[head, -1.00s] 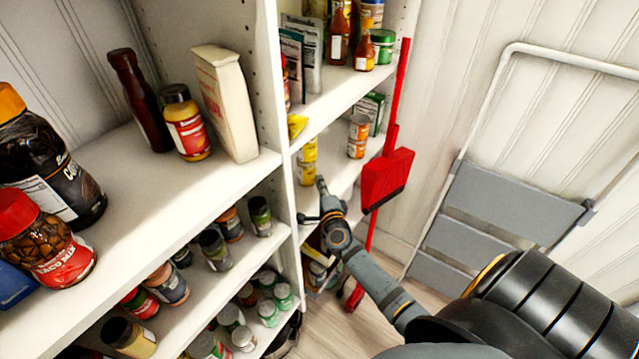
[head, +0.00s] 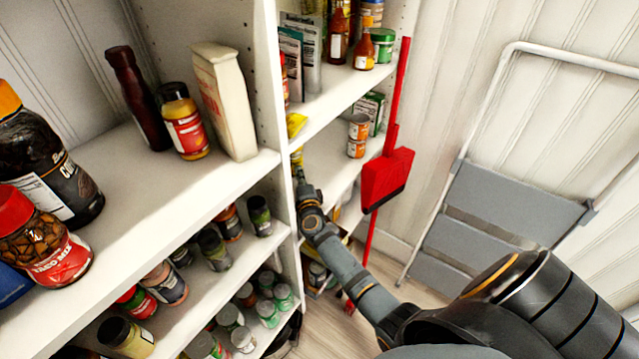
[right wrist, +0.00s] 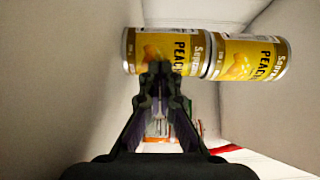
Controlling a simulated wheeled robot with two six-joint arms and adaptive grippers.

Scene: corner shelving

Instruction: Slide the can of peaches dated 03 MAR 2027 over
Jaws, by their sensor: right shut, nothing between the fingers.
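Two yellow peach cans show in the right wrist view, end to end: a left can (right wrist: 175,52) and a right can (right wrist: 250,57). Both read "PEACH" in part; no date is legible. In the head view a yellow can (head: 297,157) shows as a narrow strip beside the shelf upright. The upright and my arm hide the rest. My right gripper (head: 299,176) is shut and empty. In the right wrist view its fingertips (right wrist: 157,70) overlap the left can's lower edge, at or very near it; contact is unclear. My left gripper is not in view.
Orange-labelled cans (head: 357,136) stand stacked farther right on that shelf. A red dustpan (head: 388,178) hangs by the shelf end. The white upright (head: 268,75) is close to my gripper's left. A folded step ladder (head: 500,215) leans at the right. The shelf between the cans is clear.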

